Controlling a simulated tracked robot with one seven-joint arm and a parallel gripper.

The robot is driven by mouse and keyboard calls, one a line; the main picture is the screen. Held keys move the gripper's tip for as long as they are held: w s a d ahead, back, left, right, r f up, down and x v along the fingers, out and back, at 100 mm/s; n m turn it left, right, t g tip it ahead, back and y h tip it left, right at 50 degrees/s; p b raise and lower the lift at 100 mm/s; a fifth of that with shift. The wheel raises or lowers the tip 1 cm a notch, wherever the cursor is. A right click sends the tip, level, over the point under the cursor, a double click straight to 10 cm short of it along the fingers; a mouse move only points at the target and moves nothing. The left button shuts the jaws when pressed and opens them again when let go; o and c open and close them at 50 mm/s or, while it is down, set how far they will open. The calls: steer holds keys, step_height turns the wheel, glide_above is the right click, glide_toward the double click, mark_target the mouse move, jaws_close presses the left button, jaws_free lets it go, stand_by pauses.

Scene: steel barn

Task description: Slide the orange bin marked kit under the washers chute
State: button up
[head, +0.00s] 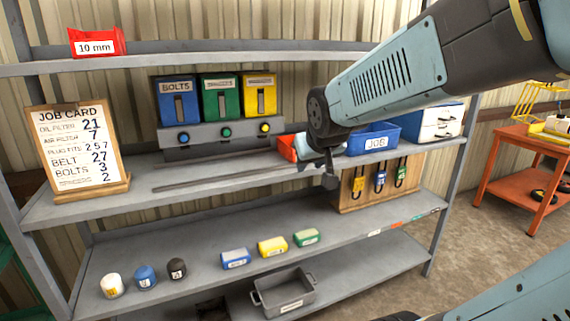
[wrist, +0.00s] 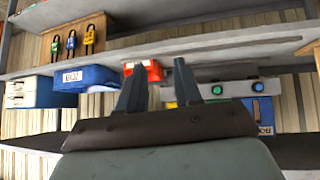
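A red-orange bin (head: 287,148) sits on the middle shelf, right of the dispenser, partly hidden by my arm in the head view. It also shows beyond my fingers in the wrist view (wrist: 151,68); I cannot read its marking. The dispenser has a blue BOLTS chute (head: 178,99), a green chute (head: 221,97) with a blurred label and a yellow chute (head: 260,95). My gripper (head: 328,168) is at the shelf beside the bin. In the wrist view its fingers (wrist: 159,82) stand apart with nothing seen held; whether they touch the bin is unclear.
A blue JOB bin (head: 373,139) and a white-and-blue drawer box (head: 435,122) stand to the right. A job card (head: 72,149) stands at left. A red 10 mm bin (head: 96,42) is on the top shelf.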

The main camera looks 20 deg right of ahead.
steer(key=w+d+f+t+y, duration=0.1)
steer(key=w+d+f+t, duration=0.2)
steer(key=w, duration=0.4)
steer(key=w+d+f+t, duration=0.3)
steer(key=w+f, duration=0.1)
steer(key=w, duration=0.3)
steer(key=w+d+f+n+t+y, duration=0.1)
steer(key=w+d+f+t, duration=0.2)
steer(key=w, duration=0.5)
steer(key=shift+d+f+t+y, duration=0.3)
steer(key=shift+d+f, duration=0.3)
steer(key=shift+w, duration=0.1)
